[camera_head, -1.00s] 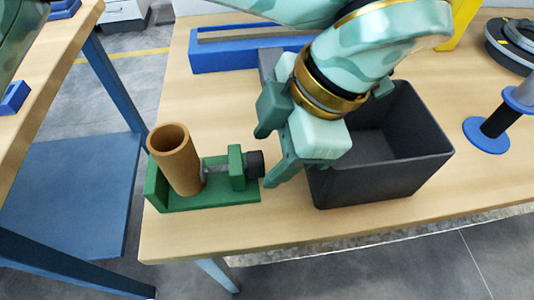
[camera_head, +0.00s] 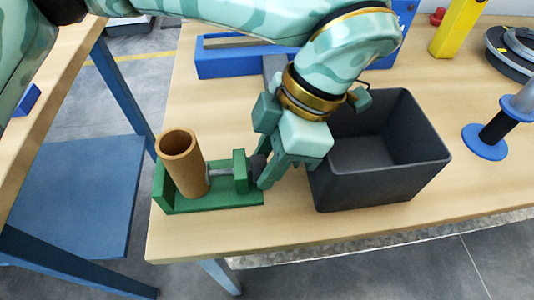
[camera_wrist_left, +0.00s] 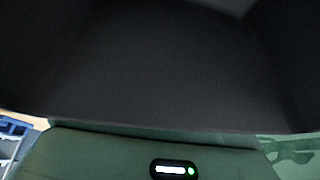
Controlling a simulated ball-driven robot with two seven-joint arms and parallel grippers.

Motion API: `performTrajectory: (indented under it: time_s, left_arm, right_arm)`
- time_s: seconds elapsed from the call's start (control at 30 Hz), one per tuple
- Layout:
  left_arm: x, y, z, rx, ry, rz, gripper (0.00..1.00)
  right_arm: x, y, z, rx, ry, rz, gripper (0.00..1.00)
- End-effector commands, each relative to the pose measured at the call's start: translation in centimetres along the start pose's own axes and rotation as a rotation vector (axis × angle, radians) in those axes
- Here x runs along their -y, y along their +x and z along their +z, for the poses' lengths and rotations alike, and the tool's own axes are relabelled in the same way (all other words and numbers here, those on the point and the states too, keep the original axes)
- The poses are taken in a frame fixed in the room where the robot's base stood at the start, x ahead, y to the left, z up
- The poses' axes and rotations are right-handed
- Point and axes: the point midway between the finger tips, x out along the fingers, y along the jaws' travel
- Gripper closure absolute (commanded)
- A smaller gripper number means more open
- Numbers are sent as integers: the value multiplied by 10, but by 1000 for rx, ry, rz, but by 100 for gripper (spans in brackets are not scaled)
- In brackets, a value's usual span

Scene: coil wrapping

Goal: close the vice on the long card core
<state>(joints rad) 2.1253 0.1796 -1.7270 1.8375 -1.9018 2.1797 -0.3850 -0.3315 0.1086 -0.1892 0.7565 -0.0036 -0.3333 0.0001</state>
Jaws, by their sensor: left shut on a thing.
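The long card core (camera_head: 182,163) is a brown, hollow tube standing up in the green vice (camera_head: 230,198) at the table's front left corner. It leans slightly in the picture. The vice's grey screw (camera_head: 221,173) runs toward the core from the right; I cannot tell whether a gap is left there. The vice's dark knob (camera_head: 256,166) is at the right end of the screw. My left gripper (camera_head: 268,172) is at the knob, shut on it, and its fingers partly hide it. My right gripper is not in view.
A black open bin (camera_head: 385,190) stands just right of my left gripper. A blue tray (camera_head: 215,68) lies behind. A blue-flanged spool (camera_head: 495,130) stands at right. Bare table (camera_head: 210,110) lies behind the vice. A dark surface fills most of the left wrist view.

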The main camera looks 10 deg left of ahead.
Motion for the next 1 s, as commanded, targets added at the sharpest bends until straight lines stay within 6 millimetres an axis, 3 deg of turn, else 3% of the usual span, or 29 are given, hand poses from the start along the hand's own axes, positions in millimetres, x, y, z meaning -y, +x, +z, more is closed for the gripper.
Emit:
performTrajectory:
  time_s: [0.33,0.37,0.4,0.43,0.83,1.0]
  left_arm:
    - [-1,-1,0,2,20,-53,89]
    - [-1,-1,0,2,20,-53,58]
    - [-1,-1,0,2,20,-53,47]
    - [-1,-1,0,2,20,-53,44]
    - [-1,-2,0,1,21,-52,44]
    - [-1,-24,-1,3,18,-48,44]
  right_arm:
    - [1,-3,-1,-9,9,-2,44]
    - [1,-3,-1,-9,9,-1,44]
    - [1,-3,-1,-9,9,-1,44]
    - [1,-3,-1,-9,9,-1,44]
    - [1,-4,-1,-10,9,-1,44]
    - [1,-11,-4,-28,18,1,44]
